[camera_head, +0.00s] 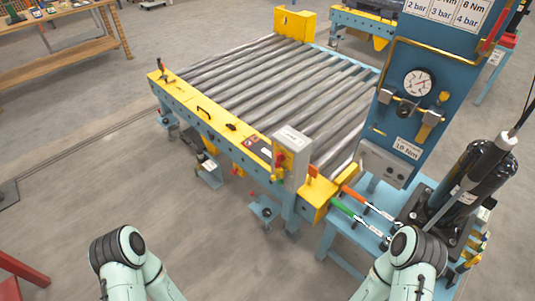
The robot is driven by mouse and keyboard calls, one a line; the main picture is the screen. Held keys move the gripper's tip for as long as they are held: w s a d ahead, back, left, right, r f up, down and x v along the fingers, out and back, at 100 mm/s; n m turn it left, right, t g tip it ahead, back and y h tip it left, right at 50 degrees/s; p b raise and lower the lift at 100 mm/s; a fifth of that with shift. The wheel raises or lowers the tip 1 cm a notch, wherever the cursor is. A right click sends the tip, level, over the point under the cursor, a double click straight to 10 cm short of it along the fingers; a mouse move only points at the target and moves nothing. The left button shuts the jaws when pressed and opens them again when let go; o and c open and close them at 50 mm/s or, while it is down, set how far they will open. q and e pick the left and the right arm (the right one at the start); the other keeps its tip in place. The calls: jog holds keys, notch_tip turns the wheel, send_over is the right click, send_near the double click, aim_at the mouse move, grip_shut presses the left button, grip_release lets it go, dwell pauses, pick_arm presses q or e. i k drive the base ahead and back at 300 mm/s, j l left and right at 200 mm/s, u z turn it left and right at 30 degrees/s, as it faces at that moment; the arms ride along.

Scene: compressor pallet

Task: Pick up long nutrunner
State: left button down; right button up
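Two long slim tools lie side by side on a light-blue stand at the right. One has an orange-red handle (352,193) and the other a green handle (343,208). Their shafts run down and right toward the black unit. I cannot tell for sure which of them, if either, is the long nutrunner. My left and right arms show at the bottom edge only as pale green links with dark round joints. No gripper fingers are visible. The right arm's joint overlaps the near part of the stand.
A tall black cylindrical unit (478,180) stands on the light-blue stand (327,243). A blue panel with a gauge (418,82) rises behind. A roller conveyor (270,75) with yellow ends fills the middle. A wooden table (60,62) is at far left.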

aim_at(504, 142)
jog(key=z, duration=1.75)
